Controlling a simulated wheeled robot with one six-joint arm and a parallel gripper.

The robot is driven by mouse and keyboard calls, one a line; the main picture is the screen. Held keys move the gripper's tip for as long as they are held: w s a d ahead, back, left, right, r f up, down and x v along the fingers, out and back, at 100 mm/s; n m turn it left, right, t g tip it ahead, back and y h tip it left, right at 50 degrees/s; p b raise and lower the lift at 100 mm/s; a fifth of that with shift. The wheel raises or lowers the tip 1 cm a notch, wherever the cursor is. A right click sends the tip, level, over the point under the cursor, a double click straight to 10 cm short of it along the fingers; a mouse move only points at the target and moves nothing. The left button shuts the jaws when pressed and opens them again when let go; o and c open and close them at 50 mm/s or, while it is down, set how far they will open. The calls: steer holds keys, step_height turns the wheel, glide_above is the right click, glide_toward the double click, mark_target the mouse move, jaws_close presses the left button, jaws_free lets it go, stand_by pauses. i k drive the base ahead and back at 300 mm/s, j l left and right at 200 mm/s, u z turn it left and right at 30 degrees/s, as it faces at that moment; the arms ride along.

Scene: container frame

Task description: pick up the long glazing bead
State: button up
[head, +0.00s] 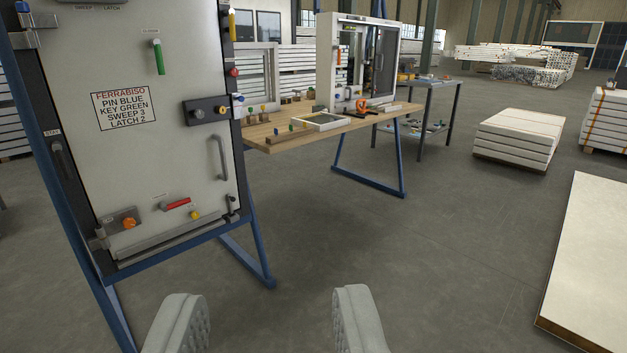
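My gripper (268,308) is open and empty, its two grey padded fingers wide apart at the bottom of the view. It is over the floor, well short of the wooden workbench (268,146). A white window unit (327,62) stands upright at the back of the bench. No bead can be made out for certain at this distance.
A grey door panel (120,70) with latches, handles and a label stands on a blue frame at left, near me. A grey side table (440,86) stands behind the bench. White slabs (520,135) and a large pale board (595,260) are at right. The middle floor is clear.

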mark_target(380, 108)
steer(key=i+l, duration=0.5)
steer(key=i+l+z, duration=0.1)
steer(key=i+l, duration=0.4)
steer(key=i, duration=0.2)
steer(key=i+l, duration=0.45)
steer(key=i, duration=0.15)
steer(key=i+l, duration=0.45)
steer(key=i, duration=0.2)
steer(key=i+l+z, duration=0.1)
steer(key=i+l, duration=0.4)
steer(key=i, duration=0.1)
